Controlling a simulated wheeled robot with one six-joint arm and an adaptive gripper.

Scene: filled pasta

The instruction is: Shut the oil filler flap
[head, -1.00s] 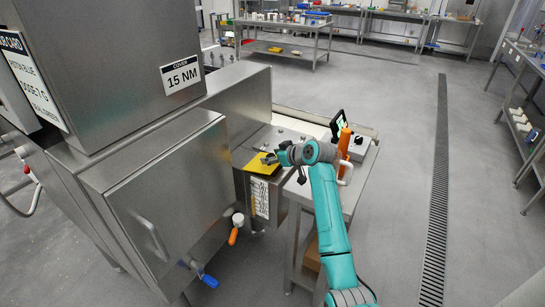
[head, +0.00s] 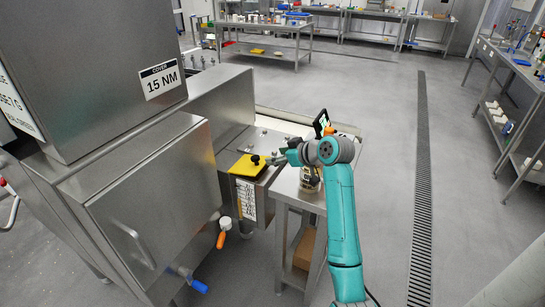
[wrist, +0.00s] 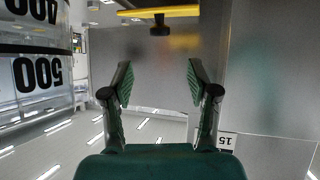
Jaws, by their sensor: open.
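The oil filler flap (head: 246,166) is a yellow plate with a small black knob, on top of the steel machine beside the bench. It looks roughly level in the head view; I cannot tell whether it sits fully down. In the wrist view, which is upside down, the flap (wrist: 178,12) shows edge-on at the top, with its black knob (wrist: 160,30) standing off it. My gripper (wrist: 158,82) is open and empty, with its fingers apart. In the head view my gripper (head: 273,160) is just right of the knob. The exact gap is unclear.
A container with large printed numbers (wrist: 38,75) stands close at the left of the wrist view. The big steel cabinet door (head: 155,200) is left of the flap. A small bench (head: 287,185) with a dark display (head: 321,122) stands right. The floor beyond is clear.

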